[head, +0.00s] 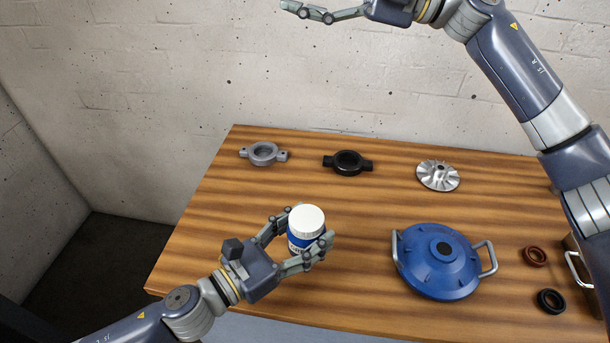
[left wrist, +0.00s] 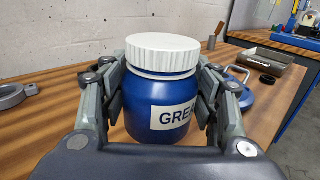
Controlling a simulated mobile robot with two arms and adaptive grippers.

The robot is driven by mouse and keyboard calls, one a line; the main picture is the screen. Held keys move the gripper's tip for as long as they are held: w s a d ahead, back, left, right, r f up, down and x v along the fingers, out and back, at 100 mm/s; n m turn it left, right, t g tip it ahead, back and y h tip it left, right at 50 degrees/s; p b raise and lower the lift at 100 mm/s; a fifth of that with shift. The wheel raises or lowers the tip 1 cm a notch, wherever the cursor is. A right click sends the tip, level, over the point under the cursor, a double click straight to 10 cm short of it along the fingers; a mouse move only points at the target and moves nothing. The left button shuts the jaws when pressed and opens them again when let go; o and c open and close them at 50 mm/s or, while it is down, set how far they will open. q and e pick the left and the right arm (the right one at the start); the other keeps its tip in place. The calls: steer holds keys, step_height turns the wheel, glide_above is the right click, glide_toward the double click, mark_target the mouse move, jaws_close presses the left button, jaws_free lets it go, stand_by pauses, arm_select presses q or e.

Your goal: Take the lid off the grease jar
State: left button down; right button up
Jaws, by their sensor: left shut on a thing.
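The grease jar (head: 302,241) is blue with a label and stands upright near the table's front left. Its white ribbed lid (head: 306,220) is on top; in the left wrist view the lid (left wrist: 163,50) sits level on the jar (left wrist: 160,108). My left gripper (head: 297,240) is shut on the jar's body, one finger on each side, below the lid. My right gripper (head: 322,14) is raised high at the top of the head view, far from the jar, and partly cut off by the frame edge.
A handled tray (head: 574,252) sits at right.

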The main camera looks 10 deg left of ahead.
steer(key=s+a+f+n+g+h, duration=0.1)
steer(key=s+a+f+g+h, duration=0.2)
steer(key=s+a+f+h, duration=0.4)
steer(key=m+t+h, duration=0.4)
steer(key=h, duration=0.9)
glide_above(305, 218)
step_height(305, 218, down, 18)
steer(key=shift+a+r, duration=0.15)
steer(key=shift+r, duration=0.05)
steer(key=shift+f, duration=0.3)
step_height(305, 218, down, 8)
steer(key=shift+r, duration=0.2)
steer(key=shift+c, duration=0.2)
